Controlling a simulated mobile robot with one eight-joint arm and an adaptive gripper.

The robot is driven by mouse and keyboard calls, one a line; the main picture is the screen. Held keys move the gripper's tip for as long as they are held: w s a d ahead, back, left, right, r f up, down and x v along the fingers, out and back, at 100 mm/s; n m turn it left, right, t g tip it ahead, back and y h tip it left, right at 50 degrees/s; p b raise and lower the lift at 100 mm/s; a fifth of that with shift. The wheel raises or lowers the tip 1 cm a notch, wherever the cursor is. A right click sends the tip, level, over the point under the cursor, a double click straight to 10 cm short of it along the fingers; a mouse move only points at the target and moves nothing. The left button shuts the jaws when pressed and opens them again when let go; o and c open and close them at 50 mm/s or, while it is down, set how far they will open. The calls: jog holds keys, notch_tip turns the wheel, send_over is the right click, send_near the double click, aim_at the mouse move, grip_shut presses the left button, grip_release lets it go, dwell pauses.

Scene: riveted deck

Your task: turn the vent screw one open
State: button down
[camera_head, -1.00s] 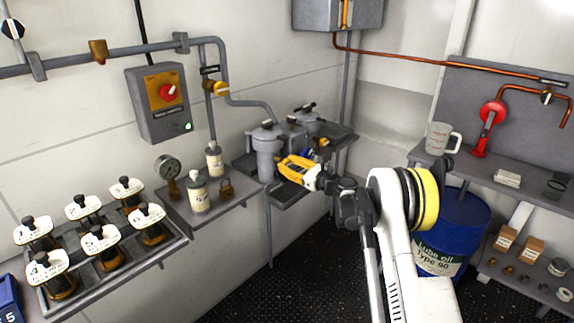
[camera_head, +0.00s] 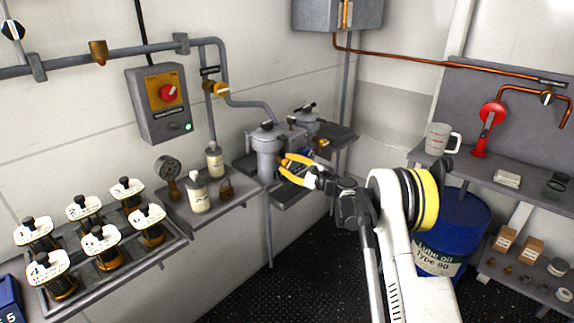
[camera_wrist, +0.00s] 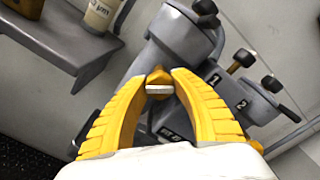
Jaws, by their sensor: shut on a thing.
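My gripper (camera_wrist: 160,84) has its yellow fingers closed on a small brass vent screw with a pale flat bar (camera_wrist: 158,89), seen between the tips in the wrist view. In the head view my gripper (camera_head: 284,168) is at the front of the nearer grey filter housing (camera_head: 267,144), where the screw is too small to make out. The housing also shows in the wrist view (camera_wrist: 182,38), with a black knob on top. Labels 1 (camera_wrist: 214,79) and 2 (camera_wrist: 241,104) sit on the part beside it. The fingers partly hide the housing's lower side.
A second housing (camera_head: 306,122) stands close behind. A blue oil drum (camera_head: 457,232) stands right of my arm.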

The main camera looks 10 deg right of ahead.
jog(key=n, duration=0.5)
jog(key=shift+n, duration=0.3)
jog(key=n, duration=0.4)
jog(key=shift+d+r+n, duration=0.1)
jog(key=shift+n, duration=0.2)
jog(key=c, duration=1)
grip_release()
jog(key=v, duration=1.2)
